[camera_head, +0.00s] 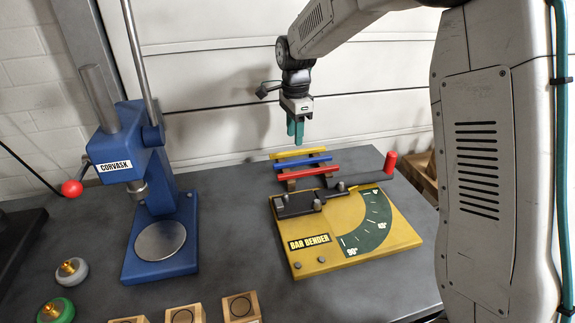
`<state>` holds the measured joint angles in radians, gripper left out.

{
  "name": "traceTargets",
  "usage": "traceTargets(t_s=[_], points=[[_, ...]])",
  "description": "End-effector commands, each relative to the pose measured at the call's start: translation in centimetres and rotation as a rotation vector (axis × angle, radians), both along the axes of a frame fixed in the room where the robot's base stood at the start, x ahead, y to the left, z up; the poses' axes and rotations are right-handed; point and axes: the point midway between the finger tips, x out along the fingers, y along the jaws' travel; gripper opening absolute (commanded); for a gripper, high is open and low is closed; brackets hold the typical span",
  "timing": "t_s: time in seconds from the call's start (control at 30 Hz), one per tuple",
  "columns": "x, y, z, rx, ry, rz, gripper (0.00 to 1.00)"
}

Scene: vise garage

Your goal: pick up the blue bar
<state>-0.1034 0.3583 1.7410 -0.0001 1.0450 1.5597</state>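The blue bar (304,161) lies roughly level on a small wooden rack behind the bar bender. It is the middle one of three bars, between the yellow bar (299,152) and the red bar (309,172). My gripper (295,141) hangs above the bars with its teal fingers pointing down, apart from them. The fingers overlap in this view, so the gap between them is unclear. I see nothing held below the fingertips.
The yellow bar bender (375,245) stands in front of the rack, its red-knobbed handle (390,160) right of the bars. A blue press (130,160) stands at left. Wooden blocks (240,307) sit at the front. The bench (235,220) is clear between press and bender.

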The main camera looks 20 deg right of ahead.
Motion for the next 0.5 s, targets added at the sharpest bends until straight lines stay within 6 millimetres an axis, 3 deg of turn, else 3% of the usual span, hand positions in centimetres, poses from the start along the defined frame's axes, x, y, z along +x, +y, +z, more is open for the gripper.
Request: traceTargets(t_s=[0.17, 0.5], points=[[0.0, 0.0, -0.4, 0.000, -0.003, -0.109, 0.39], [-0.3, 0.1, -4.1, 0.000, -0.001, -0.116, 0.39]])
